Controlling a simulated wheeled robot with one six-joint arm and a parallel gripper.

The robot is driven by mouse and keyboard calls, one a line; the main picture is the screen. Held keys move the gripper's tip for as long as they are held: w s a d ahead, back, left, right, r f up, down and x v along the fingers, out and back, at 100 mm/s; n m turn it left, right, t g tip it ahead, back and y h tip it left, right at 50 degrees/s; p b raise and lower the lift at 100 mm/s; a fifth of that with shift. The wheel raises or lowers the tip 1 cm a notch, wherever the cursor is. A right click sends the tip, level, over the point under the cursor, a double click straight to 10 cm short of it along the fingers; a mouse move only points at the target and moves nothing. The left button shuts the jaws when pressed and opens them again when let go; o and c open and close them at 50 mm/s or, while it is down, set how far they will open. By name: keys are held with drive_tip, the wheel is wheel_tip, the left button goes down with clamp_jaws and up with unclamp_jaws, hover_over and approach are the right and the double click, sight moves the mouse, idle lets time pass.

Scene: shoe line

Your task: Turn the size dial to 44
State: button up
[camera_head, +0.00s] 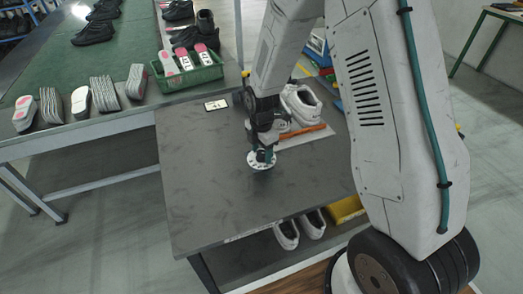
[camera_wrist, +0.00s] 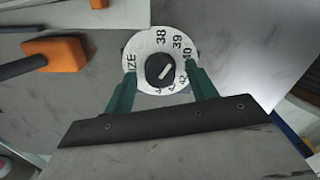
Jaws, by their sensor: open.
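The size dial (camera_wrist: 137,47) is a round white disc with printed numbers in the wrist view. I can read 38, 39 and 40, while the numbers lower down are small or partly covered. Its black centre knob (camera_wrist: 159,69) has a short white line slanting to the upper right, roughly toward 39 and 40. My gripper (camera_wrist: 161,80) is open, with its teal fingers on either side of the dial's lower part. I cannot tell whether they touch it. In the head view the dial (camera_head: 254,164) lies under my gripper (camera_head: 262,156) at the dark table.
An orange block with a dark handle (camera_wrist: 60,54) lies left of the dial in the wrist view. White shoes (camera_head: 302,104) stand behind my gripper on the table (camera_head: 205,200). A green crate (camera_head: 190,78) with insoles sits on the back-left bench. The table's front left is clear.

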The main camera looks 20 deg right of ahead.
drive_tip(key=c, duration=1)
